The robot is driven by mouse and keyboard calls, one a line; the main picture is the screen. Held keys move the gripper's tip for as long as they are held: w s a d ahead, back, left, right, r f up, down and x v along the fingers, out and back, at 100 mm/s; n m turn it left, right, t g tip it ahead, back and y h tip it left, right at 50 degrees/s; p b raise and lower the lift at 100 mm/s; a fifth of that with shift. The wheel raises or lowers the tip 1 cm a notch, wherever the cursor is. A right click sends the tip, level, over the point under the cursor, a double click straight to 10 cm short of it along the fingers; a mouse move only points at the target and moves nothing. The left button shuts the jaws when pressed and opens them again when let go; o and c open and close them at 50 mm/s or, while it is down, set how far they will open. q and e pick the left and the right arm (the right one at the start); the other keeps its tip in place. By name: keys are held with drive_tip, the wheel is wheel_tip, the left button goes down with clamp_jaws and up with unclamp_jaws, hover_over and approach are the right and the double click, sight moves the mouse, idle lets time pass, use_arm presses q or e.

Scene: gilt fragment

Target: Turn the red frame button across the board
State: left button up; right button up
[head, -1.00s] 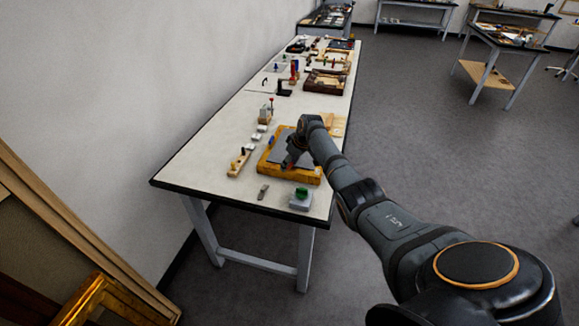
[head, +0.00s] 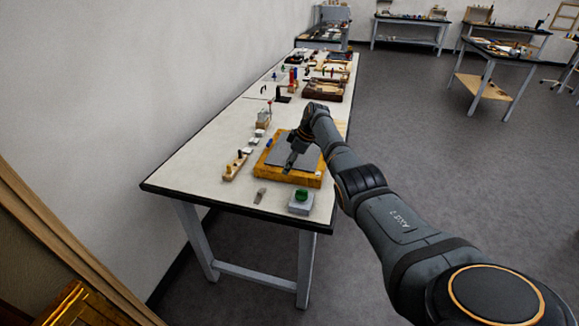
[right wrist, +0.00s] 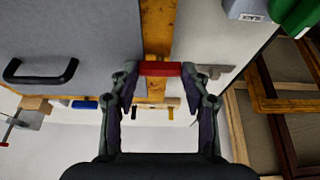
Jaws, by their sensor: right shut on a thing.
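The gilt frame (head: 287,181) lies flat on the near part of the long workbench, with a grey board (head: 308,159) in it. In the right wrist view the board (right wrist: 60,35) carries a black handle, beside the frame's gilt rail (right wrist: 158,28). The red frame button (right wrist: 160,68) lies crosswise over that rail, between my right fingertips. My right gripper (head: 289,164) is shut on it; it also shows in the right wrist view (right wrist: 159,69). A blue button (right wrist: 87,104) sits at another edge of the frame. My left gripper is not in view.
A grey block with a green knob (head: 301,198) and a small metal piece (head: 260,196) lie near the bench's front edge. A pegged wooden strip (head: 236,167) lies left of the frame. Several tools fill the far bench. Frames lean at lower left.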

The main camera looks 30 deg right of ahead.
drive_tip(key=o, duration=1.2)
drive_tip(key=shift+c, duration=0.2)
drive_tip(key=v, duration=1.2)
drive_tip(key=shift+d, duration=0.1)
